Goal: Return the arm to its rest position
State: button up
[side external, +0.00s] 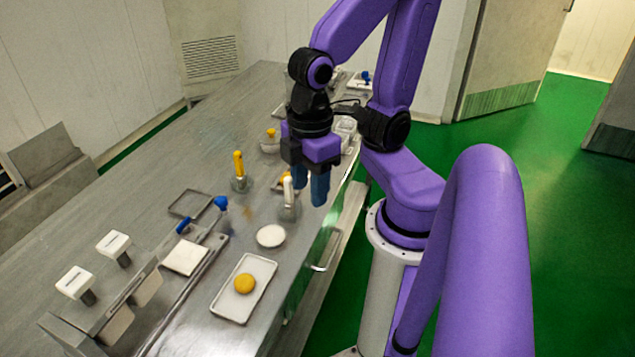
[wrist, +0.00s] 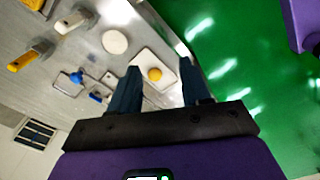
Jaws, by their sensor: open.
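My gripper (side external: 310,188) hangs pointing down over the near right edge of the steel table (side external: 140,212), in the side external view. Its two dark blue fingers are apart with nothing between them. In the wrist view my gripper (wrist: 158,75) shows both fingers spread, with the table's edge and the green floor beyond. A white-handled tool (side external: 289,195) stands on the table just left of the fingers; I cannot tell whether they touch. A white tray (side external: 262,300) with a yellow ball (side external: 244,284) lies nearer the camera, and the ball also shows in the wrist view (wrist: 155,74).
A white disc (side external: 271,236), a yellow-handled tool (side external: 239,165), an empty dark-rimmed tray (side external: 189,193) and a blue-knobbed part (side external: 221,203) sit on the table. Two white blocks (side external: 113,243) (side external: 75,281) stand at left. Green floor (side external: 535,150) is open on the right.

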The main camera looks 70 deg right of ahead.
jog(key=shift+s+n, duration=0.5)
jog(key=shift+s, duration=0.25)
